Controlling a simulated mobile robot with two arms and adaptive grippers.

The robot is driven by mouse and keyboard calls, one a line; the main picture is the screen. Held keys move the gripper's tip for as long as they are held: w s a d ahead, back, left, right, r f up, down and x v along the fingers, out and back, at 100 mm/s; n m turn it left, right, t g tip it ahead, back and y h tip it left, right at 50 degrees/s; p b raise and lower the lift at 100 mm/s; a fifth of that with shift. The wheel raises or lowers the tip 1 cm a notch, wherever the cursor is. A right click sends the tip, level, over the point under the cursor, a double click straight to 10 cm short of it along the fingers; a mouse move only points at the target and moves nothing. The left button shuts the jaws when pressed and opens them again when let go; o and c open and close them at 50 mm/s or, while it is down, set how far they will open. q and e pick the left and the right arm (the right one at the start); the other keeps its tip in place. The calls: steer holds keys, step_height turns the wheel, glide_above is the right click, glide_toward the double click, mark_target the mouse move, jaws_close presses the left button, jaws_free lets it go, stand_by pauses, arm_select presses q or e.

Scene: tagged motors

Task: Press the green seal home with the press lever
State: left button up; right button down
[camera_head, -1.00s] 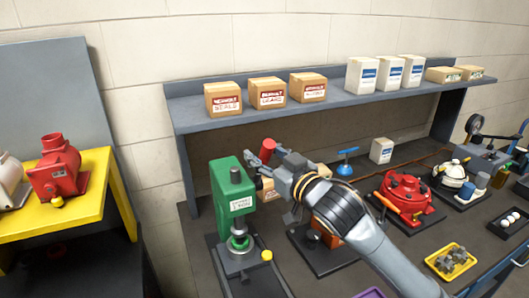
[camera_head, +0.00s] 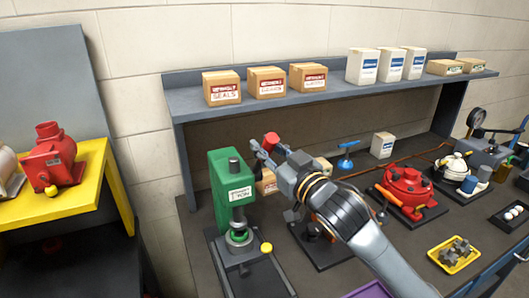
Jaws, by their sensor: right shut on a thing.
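The green press (camera_head: 226,187) stands on the bench left of centre, with a label on its front. Its ram comes down onto a small green ring, the seal (camera_head: 238,236), at the press's foot. How deep the seal sits cannot be told. The press lever's red knob (camera_head: 271,139) shows beside the press head, right of it. My right gripper (camera_head: 266,149) is shut on the lever at this knob; its fingers hide much of the lever. My left gripper is not in view.
A shelf (camera_head: 330,92) with boxes runs above the bench. A red pump-like unit (camera_head: 405,190) and a yellow tray (camera_head: 454,254) stand to the right. A yellow stand (camera_head: 70,195) with a red motor (camera_head: 49,158) is at the left. My right arm crosses the middle.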

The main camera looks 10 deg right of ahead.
arm_select(q)
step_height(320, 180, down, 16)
steer(key=b, duration=1.4)
arm_select(e)
steer(key=s+d+f+n+t+y, duration=0.1)
steer(key=s+f+t+y, duration=0.2)
steer(key=s+f+t, duration=0.1)
steer(key=shift+s+d+f+n+t, duration=0.25)
steer(key=shift+f+n+t, duration=0.05)
steer(key=shift+f, duration=0.4)
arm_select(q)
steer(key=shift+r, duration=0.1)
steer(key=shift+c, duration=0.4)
